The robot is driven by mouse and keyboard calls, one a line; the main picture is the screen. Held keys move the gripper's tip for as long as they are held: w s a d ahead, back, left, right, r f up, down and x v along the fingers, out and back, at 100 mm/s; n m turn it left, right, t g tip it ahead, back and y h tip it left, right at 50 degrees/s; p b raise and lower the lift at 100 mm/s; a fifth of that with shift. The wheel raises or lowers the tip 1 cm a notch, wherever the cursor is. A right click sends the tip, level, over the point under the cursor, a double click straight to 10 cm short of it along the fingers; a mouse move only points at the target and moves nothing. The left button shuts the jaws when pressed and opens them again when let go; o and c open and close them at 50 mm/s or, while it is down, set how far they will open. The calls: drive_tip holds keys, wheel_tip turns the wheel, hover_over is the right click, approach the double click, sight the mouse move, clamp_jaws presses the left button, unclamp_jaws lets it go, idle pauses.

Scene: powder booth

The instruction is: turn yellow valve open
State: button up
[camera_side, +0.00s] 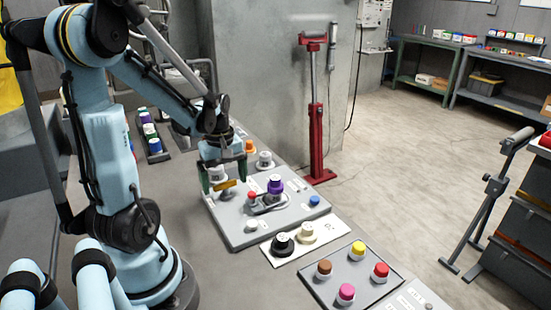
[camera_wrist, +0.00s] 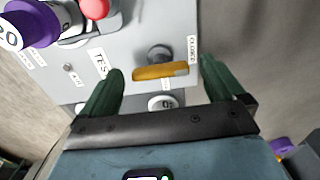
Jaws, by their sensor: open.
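The yellow valve (camera_side: 227,184) has a flat bar handle on a grey round stem, on a grey control panel (camera_side: 245,236). In the wrist view the yellow handle (camera_wrist: 160,70) lies crosswise, nearly level, its right end near a white label reading CLOSED (camera_wrist: 192,50). My gripper (camera_side: 225,176) is open above the valve, its green fingers pointing down. In the wrist view my gripper (camera_wrist: 161,70) has one finger to each side of the handle, with gaps at both ends. I cannot tell whether the fingertips reach down to handle height.
A purple knob (camera_side: 275,184), red button (camera_side: 252,195) and blue button (camera_side: 314,200) share the panel. Black and cream knobs (camera_side: 307,233) stand in front. A red stand (camera_side: 318,140) is behind.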

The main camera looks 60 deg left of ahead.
drive_tip(key=c, duration=1)
drive_tip(key=shift+c, duration=0.2)
drive_tip(key=shift+m, duration=0.3)
drive_tip(key=m, duration=0.3)
drive_tip(key=shift+m, duration=0.4)
drive_tip(key=m, duration=1.3)
drive_tip(key=shift+m, duration=0.4)
